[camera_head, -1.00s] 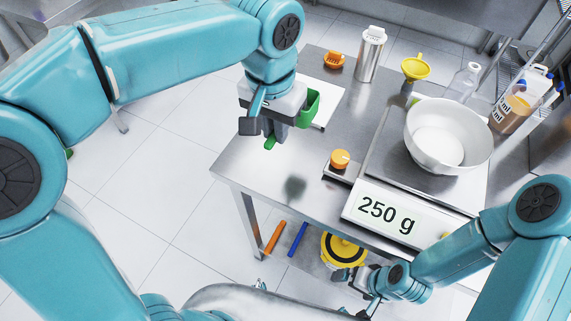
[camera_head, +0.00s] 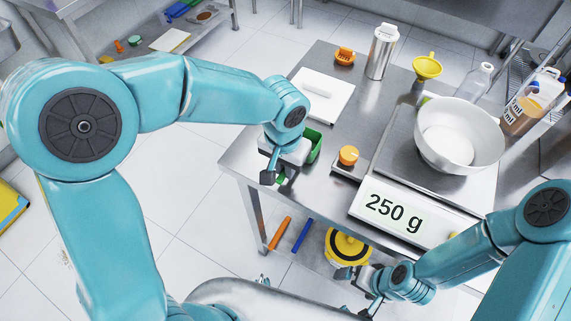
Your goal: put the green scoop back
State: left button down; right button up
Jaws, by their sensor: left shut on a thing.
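The green scoop (camera_head: 315,146) is at my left gripper (camera_head: 280,176), which is shut on it over the near left part of the steel table (camera_head: 340,190). A green bit also shows below the jaws; the gripper hides the rest of the scoop. I cannot tell whether the scoop touches the table. My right gripper (camera_head: 358,290) is low in front of the table, away from the scoop; its jaw opening is unclear.
A scale reading 250 g (camera_head: 395,212) carries a white bowl (camera_head: 460,135). An orange knob (camera_head: 348,155) is close right of the scoop. A white board (camera_head: 325,98), orange item (camera_head: 344,56), steel bottle (camera_head: 381,52) and yellow funnel (camera_head: 427,66) stand behind.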

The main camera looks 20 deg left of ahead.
pick_arm(q)
jog(key=shift+s, duration=0.1)
jog(key=shift+f, duration=0.1)
jog(key=c, duration=1.1)
grip_release()
jog(key=shift+r, duration=0.35)
notch_tip(320, 180, up, 12)
jog(key=shift+s+f, duration=0.15)
jog(key=shift+s, duration=0.15)
